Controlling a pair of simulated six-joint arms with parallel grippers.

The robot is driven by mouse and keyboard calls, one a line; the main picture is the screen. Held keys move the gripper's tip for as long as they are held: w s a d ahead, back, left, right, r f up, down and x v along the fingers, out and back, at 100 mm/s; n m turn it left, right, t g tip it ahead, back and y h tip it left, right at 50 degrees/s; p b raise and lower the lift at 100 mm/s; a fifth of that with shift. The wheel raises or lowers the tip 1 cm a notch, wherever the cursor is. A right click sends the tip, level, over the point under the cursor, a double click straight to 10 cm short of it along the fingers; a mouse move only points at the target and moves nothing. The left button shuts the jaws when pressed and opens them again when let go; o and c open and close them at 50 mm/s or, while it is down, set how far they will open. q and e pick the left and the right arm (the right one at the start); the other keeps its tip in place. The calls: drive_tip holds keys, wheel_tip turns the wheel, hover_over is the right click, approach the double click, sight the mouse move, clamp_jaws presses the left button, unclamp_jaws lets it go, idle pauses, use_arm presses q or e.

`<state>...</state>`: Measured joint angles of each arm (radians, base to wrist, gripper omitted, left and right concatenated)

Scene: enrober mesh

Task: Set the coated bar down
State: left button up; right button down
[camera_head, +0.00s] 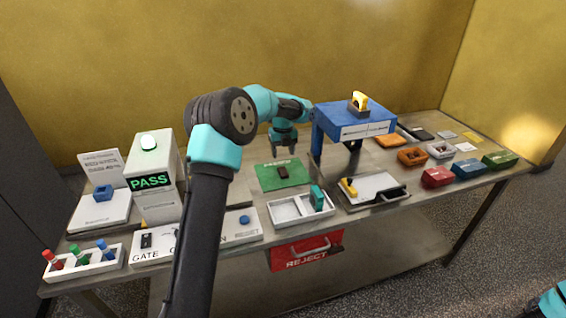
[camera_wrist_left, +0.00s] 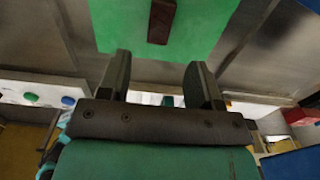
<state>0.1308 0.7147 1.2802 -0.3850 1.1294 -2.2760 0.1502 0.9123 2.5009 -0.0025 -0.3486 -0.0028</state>
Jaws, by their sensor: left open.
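The coated bar (camera_head: 282,171) is a small dark brown block lying on the green mat (camera_head: 265,183). In the left wrist view the bar (camera_wrist_left: 161,20) also lies on the green mat (camera_wrist_left: 110,25), beyond the fingertips. My left gripper (camera_head: 284,149) is behind and above the mat in the head view. Its two fingers (camera_wrist_left: 160,72) are spread apart with nothing between them, clear of the bar. My right gripper is out of both views.
A blue stand (camera_head: 365,129) with a yellow-and-black item on top is to the right of my left gripper. A white divided tray (camera_head: 290,209) with a teal block is in front of the mat. A machine showing PASS (camera_head: 153,183) stands left; several coloured blocks crowd the right.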

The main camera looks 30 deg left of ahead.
use_arm(q)
wheel_tip(320, 180, up, 4)
drive_tip(key=shift+f, duration=0.25)
idle(0.5)
